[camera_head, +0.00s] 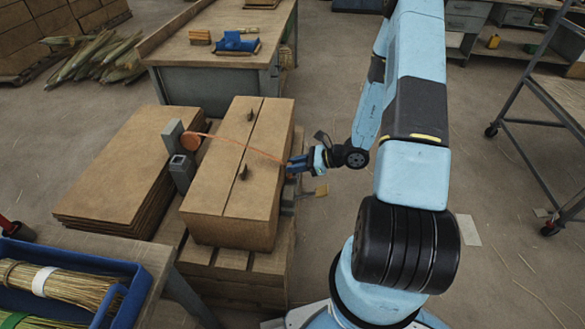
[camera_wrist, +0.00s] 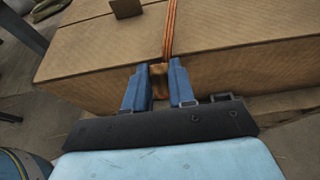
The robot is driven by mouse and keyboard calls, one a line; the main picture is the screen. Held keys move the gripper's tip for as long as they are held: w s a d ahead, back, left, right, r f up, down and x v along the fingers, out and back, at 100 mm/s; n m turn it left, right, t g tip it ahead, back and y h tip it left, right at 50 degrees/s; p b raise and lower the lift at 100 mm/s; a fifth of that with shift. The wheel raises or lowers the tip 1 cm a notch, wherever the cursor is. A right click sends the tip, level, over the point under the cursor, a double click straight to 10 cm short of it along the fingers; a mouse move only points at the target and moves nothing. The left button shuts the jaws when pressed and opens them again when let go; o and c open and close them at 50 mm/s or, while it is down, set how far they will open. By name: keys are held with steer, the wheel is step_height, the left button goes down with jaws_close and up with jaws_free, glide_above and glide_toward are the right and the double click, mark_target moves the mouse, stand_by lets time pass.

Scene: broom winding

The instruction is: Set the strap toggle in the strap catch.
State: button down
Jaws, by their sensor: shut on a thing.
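My gripper (camera_head: 297,164) is at the right side of a long cardboard carton (camera_head: 213,185), near its top edge. In the wrist view its two blue fingers (camera_wrist: 158,82) are shut on a small brown piece, the strap toggle (camera_wrist: 159,70). An orange strap (camera_head: 238,143) runs from an orange reel (camera_head: 191,141) at the left, across the carton top, to my gripper. It also shows in the wrist view (camera_wrist: 171,28), leading over the carton edge to the toggle. A grey part (camera_head: 288,199) below my gripper may be the strap catch; I cannot tell for sure.
The carton rests on a wooden pallet (camera_head: 222,271). Two dark pieces (camera_head: 243,172) stand on its top. A grey post (camera_head: 181,171) and flat cardboard sheets (camera_head: 112,185) are to its left. A blue tray of brooms (camera_head: 130,272) is at front left. Open floor lies to the right.

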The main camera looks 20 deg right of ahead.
steer(key=w+d+f, duration=0.1)
steer(key=w+f, duration=0.2)
steer(key=w+d+f, duration=0.1)
steer(key=w+f, duration=0.2)
steer(key=w, duration=0.1)
steer(key=w+d+f, duration=0.1)
steer(key=w+f, duration=0.2)
steer(key=shift+w+d, duration=0.2)
steer(key=shift+w, duration=0.2)
steer(key=shift+f, duration=1.55)
steer(key=c, duration=0.9)
jaws_free()
steer(key=shift+c, duration=0.2)
